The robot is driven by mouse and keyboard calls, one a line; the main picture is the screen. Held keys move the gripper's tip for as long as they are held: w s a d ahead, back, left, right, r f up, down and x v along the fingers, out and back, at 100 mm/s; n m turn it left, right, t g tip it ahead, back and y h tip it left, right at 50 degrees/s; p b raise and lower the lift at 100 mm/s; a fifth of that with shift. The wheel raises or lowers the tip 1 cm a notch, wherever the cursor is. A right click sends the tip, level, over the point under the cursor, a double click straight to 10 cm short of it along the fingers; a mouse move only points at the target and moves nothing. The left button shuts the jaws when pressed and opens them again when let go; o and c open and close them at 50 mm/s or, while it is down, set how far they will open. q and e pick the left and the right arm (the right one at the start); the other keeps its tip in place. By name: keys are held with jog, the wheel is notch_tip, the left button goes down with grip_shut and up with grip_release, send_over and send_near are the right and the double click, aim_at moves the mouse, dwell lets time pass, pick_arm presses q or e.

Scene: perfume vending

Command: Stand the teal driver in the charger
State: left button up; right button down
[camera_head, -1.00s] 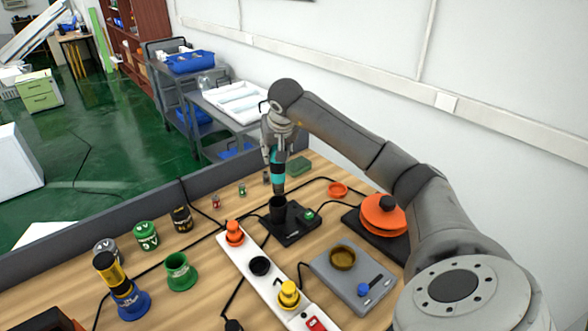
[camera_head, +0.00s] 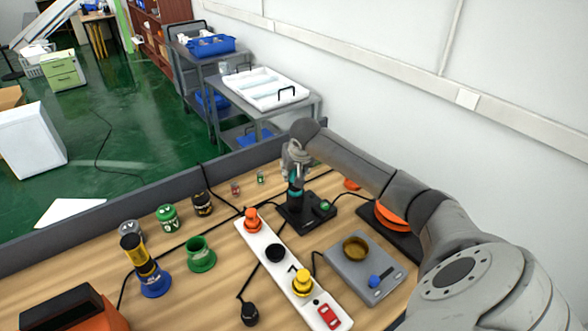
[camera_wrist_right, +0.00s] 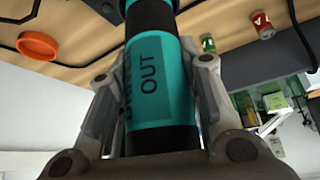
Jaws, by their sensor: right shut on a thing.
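The teal driver (camera_head: 295,192) is black with a teal band and stands about upright over the charger (camera_head: 323,216), a black base with a cup and a green button. Its lower end appears to be inside the charger's cup; whether it touches the bottom is hidden. My right gripper (camera_head: 294,178) is shut on the driver from above. In the right wrist view the fingers of the right gripper (camera_wrist_right: 155,75) flank the driver (camera_wrist_right: 158,80), whose label shows "OUT". The charger cannot be made out there. My left gripper is not in view.
A white power strip (camera_head: 260,240) with orange, black and yellow pieces lies in front of the charger. A grey box (camera_head: 345,275) and an orange disc-shaped item (camera_head: 392,218) are to the right. A green cup (camera_head: 201,258) and a blue-based holder (camera_head: 155,283) stand left.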

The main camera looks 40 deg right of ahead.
jog(key=shift+f+b, duration=0.2)
jog(key=shift+b, duration=0.15)
jog(key=c, duration=1.2)
grip_release()
jog(key=shift+o, duration=1)
jog(key=shift+r, duration=0.1)
jog(key=shift+r+p, duration=0.25)
jog(key=shift+p, duration=0.2)
jog(key=b+v, duration=0.3)
jog(key=v, duration=0.9)
jog(key=shift+s+f, duration=0.1)
